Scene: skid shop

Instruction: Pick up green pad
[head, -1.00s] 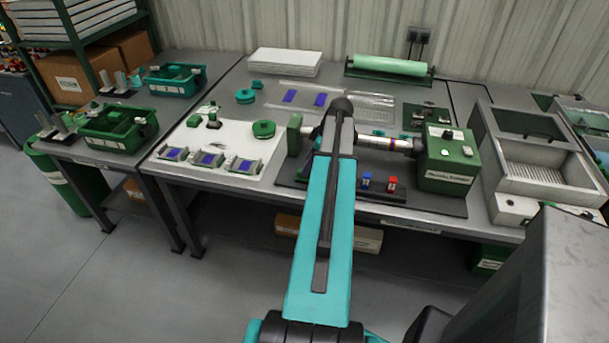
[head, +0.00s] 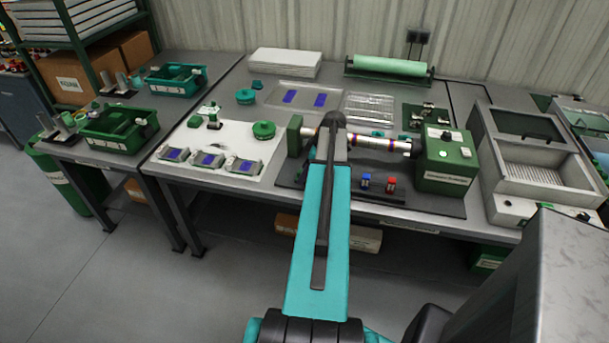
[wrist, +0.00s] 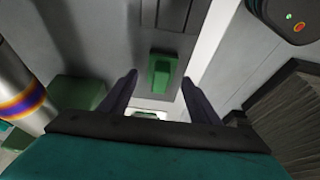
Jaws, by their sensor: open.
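In the wrist view, a small green block that looks like the green pad (wrist: 161,72) lies on a dark grey strip. It is just ahead of my gripper (wrist: 160,84). The two dark fingers are apart, one on each side of the block's line of sight, with nothing held between them. I cannot tell how far above or short of the block the fingertips are. In the head view my arm hides the gripper, and I cannot single out the pad there.
A banded metal tube (wrist: 20,88) is close at the left in the wrist view. In the head view the tube (head: 365,142) runs to a green machine box (head: 445,165). Red and blue small items (head: 391,184) stand in front. A grey basin unit (head: 540,165) is at right.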

